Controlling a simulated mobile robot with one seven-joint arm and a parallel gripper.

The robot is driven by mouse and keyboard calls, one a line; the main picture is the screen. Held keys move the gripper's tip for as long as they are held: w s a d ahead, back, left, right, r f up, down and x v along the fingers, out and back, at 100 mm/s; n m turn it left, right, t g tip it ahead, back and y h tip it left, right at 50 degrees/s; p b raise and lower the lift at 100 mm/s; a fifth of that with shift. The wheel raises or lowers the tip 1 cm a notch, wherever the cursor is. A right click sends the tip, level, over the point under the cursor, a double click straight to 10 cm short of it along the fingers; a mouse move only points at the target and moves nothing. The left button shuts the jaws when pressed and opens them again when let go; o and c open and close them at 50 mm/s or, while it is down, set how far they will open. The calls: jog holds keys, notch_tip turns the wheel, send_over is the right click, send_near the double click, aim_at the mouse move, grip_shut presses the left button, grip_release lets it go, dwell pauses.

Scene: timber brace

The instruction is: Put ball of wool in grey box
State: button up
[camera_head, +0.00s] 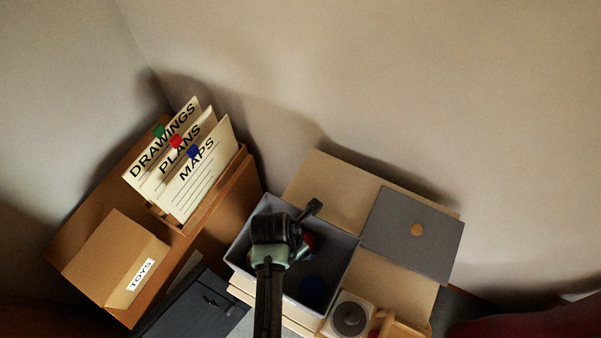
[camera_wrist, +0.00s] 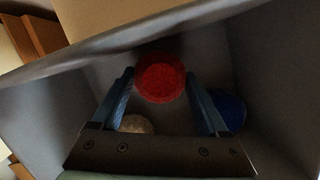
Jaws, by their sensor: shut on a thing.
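A red ball (camera_wrist: 160,78), with a surface that looks like wool, sits between the two blue fingers of my gripper (camera_wrist: 159,84) in the wrist view. My gripper is shut on it, inside the open grey box (camera_wrist: 270,75). In the head view the grey box (camera_head: 343,262) stands on a light wooden surface, and my arm hides part of its inside. A sliver of the red ball (camera_head: 309,240) shows beside my gripper. A blue ball (camera_wrist: 229,108) and a tan ball (camera_wrist: 136,124) are lower in the box. I cannot tell whether the red ball touches the floor of the box.
A grey lid (camera_head: 390,240) with an orange-brown knob lies right of the box. A round grey thing on a pale block (camera_head: 349,318) is in front. A carton marked TOYS (camera_head: 115,260) and a file holder (camera_head: 212,200) with cards stand at left.

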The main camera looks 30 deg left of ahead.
jog(key=o, duration=1.2)
jog(key=shift+f, duration=0.15)
jog(key=shift+o, duration=0.2)
jog(key=v, duration=1.2)
jog(key=shift+r+p, duration=0.25)
jog(key=shift+p, duration=0.1)
jog(key=shift+w, duration=0.15)
